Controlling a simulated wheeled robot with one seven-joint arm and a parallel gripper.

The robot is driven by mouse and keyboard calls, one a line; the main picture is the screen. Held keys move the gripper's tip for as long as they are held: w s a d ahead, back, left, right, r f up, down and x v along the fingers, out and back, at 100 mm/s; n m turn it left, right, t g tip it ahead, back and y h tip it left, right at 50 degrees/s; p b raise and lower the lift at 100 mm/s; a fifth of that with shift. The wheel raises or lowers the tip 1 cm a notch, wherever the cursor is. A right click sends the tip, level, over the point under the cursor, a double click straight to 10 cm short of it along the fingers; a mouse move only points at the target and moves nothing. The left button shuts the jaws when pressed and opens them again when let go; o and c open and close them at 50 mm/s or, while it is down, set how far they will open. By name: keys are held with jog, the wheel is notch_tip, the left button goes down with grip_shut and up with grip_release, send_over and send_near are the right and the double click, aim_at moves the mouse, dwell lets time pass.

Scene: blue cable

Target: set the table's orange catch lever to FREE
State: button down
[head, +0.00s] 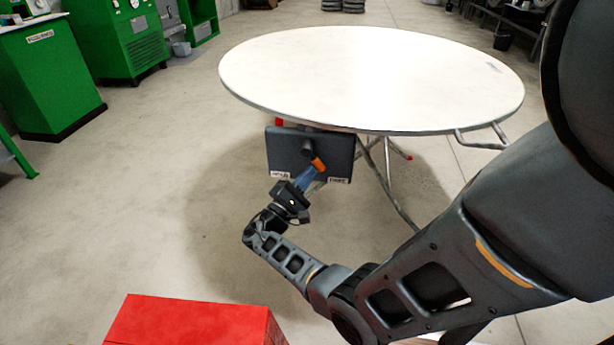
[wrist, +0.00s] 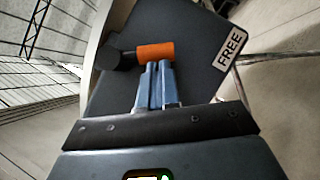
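The catch lever has a dark hub and arm with an orange grip (head: 318,164), on a dark plate (head: 285,150) under the table's edge. In the head view the grip points down and slightly right. In the wrist view the orange grip (wrist: 155,51) lies across, just beyond my fingertips. The FREE label (wrist: 229,48) is at the plate's right corner there. My gripper (wrist: 158,65) has its blue-grey fingers together, with only a thin gap and nothing visible between them. The tips are at the grip's near side; whether they touch it I cannot tell.
The round white table (head: 370,75) stands above the plate, with metal legs (head: 385,180) behind it. A red box (head: 195,322) is at the lower left. Green cabinets (head: 45,75) stand at the far left. The floor left of the table is clear.

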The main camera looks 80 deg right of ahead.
jog(key=v, duration=0.7)
jog(key=shift+w+a+f+b, duration=0.15)
jog(key=shift+a+b, duration=0.15)
jog(key=shift+b, duration=0.05)
dwell(0.4)
